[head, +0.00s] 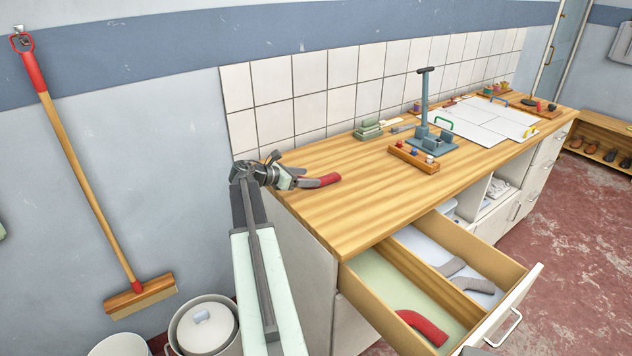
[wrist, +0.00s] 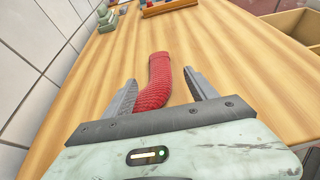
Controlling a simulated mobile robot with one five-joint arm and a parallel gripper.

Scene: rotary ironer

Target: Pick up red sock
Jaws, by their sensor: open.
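A red sock (head: 331,178) lies at the near left end of the wooden worktop (head: 350,215). My gripper (head: 312,178) is open, low over the worktop, with a gap beside the sock on the right finger's side. The left finger is close to the sock; I cannot tell whether it touches. The near end of the sock is hidden by the gripper body. A second red sock (head: 422,327) lies in the open drawer.
The open drawer (head: 517,305) juts out below the worktop, its divider separating the red sock from grey socks (head: 470,284). A blue-grey stand (head: 433,140), a wooden tray (head: 414,159) and green blocks (head: 368,130) stand further along. A tiled wall (head: 300,95) runs behind.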

